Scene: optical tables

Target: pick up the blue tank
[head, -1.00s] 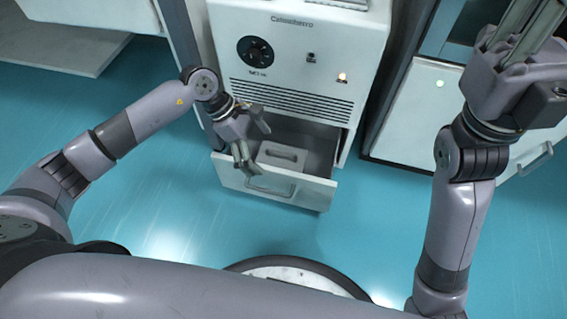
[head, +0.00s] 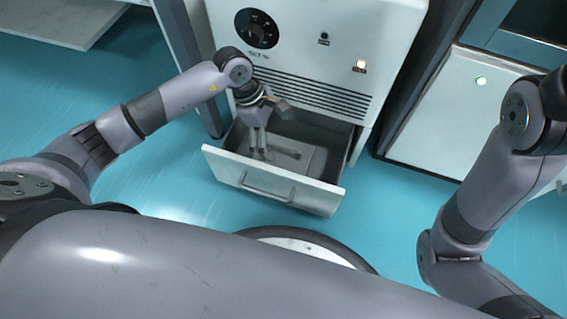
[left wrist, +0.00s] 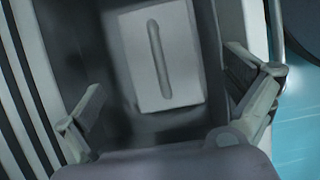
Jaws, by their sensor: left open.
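No clearly blue tank shows. A pale grey block-like box (head: 291,152) with a long slot or grip in its top lies in the open drawer (head: 318,198) of a white cabinet. In the left wrist view the box (left wrist: 181,58) lies ahead of the fingers, its slot running lengthwise. My left gripper (head: 262,148) is open over the drawer, its fingers pointing down and partly covering the box. In the left wrist view the fingers (left wrist: 168,108) are spread, with nothing between their tips. My right arm is at the right; its gripper is out of view.
The cabinet front (head: 316,38) with a black dial (head: 257,29) and vent slots rises behind the drawer. The drawer walls stand close around the box. Another white cabinet (head: 440,125) stands at the right. Teal floor (head: 160,180) is clear at the left.

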